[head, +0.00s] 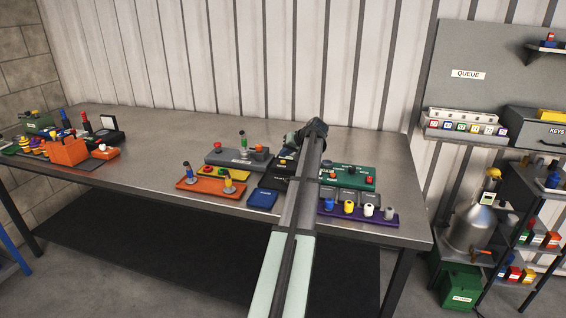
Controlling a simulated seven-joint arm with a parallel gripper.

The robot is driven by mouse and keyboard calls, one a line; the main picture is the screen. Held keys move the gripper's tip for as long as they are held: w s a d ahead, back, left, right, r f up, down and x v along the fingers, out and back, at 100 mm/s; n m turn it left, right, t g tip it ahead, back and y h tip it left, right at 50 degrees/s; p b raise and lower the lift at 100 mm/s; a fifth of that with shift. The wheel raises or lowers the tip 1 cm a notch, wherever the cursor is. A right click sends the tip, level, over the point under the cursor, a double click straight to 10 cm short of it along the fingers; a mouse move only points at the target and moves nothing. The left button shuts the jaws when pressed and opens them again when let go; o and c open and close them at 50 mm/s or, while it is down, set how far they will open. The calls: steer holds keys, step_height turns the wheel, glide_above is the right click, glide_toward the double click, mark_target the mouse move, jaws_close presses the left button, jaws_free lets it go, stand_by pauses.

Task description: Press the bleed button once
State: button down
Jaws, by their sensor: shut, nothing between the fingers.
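My arm reaches over the workbench, and its dark wrist and gripper (288,148) are above the back middle of the bench. The gripper is small and partly hidden, shut and empty, near the right end of a grey panel (235,158). This panel carries a red round knob or button (217,146), a green-topped lever (243,141) and an orange block. No bleed label is readable, so I cannot tell which control is the bleed button. A green panel (355,182) with small red and dark controls lies right of my arm. Whether the gripper touches anything is unclear.
An orange tray (208,187) with two pegs, a blue pad (262,199) and a purple rack (375,218) with several coloured caps surround the arm. An orange crate (68,151) stands at the left. The bench (140,160) is bare between them.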

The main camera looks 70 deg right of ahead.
mark_target(285, 162)
steer(key=shift+f, duration=0.15)
stand_by(0.7)
steer(key=shift+f, duration=0.3)
steer(key=shift+f, duration=0.4)
stand_by(0.7)
steer(key=shift+r, duration=0.1)
stand_by(0.3)
steer(key=shift+r, duration=0.75)
steer(key=shift+r, duration=2.5)
